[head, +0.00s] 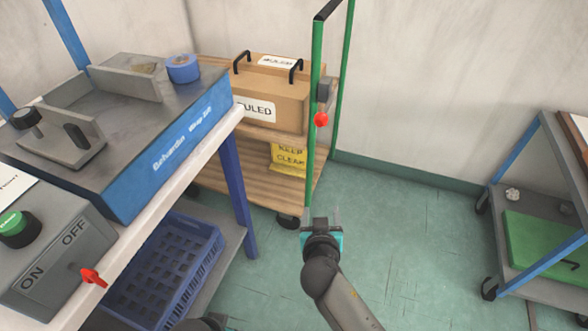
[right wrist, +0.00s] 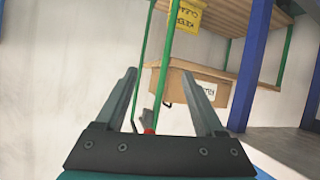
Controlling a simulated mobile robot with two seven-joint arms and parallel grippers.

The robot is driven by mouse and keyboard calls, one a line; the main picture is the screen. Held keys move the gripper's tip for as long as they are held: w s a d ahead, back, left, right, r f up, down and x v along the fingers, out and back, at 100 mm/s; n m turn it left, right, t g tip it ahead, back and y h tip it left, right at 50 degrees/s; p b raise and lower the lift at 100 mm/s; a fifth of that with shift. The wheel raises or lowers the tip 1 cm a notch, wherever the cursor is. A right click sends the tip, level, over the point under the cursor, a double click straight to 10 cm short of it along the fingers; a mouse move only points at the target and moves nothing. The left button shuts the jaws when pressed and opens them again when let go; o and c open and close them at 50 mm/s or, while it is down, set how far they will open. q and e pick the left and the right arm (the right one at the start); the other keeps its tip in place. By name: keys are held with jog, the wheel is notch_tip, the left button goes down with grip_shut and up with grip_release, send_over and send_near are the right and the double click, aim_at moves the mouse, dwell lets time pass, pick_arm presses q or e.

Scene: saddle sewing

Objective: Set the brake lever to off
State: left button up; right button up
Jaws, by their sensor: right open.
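No part carries the word brake, so I cannot tell for sure which is the brake lever. A red lever (head: 93,277) sits on the front of a grey box (head: 60,255) marked ON and OFF, at lower left. A red knob (head: 321,119) sits on a dark mount on the wooden cart's green post; it also shows in the right wrist view (right wrist: 149,131), partly hidden by the gripper base. My right gripper (head: 322,218) is open and empty, below the red knob in the head view and well right of the grey box. My left gripper is not in view.
The wooden cart (head: 210,177) carries a cardboard box (head: 275,92) with black handles. A blue crate (head: 165,262) stands under the bench (head: 160,180). A blue-framed cart (head: 540,160) is at right. Green floor (head: 420,240) is clear between the carts.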

notch_tip(320, 180, up, 8)
jog(key=w+a+f+m+t+b, duration=0.1)
jog(key=w+a+m+t+b, duration=0.1)
jog(key=t+b, duration=0.1)
jog(key=m+t+h+b, duration=0.2)
send_near(321, 123)
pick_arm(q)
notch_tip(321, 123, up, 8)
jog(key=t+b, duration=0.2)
pick_arm(e)
jog(key=w, duration=0.5)
jog(key=shift+d+f, duration=0.1)
jog(key=shift+d, duration=0.3)
jog(key=w, duration=0.3)
jog(key=w+b, duration=0.1)
jog(key=shift+w+d, duration=0.3)
jog(key=shift+w, duration=0.1)
pick_arm(q)
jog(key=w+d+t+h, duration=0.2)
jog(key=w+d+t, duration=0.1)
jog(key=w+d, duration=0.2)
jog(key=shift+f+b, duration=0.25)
jog(key=shift+b, duration=0.15)
pick_arm(e)
jog(key=shift+w+d, duration=0.1)
jog(key=shift+w, duration=0.9)
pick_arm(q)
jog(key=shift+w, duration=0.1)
pick_arm(e)
grip_shut()
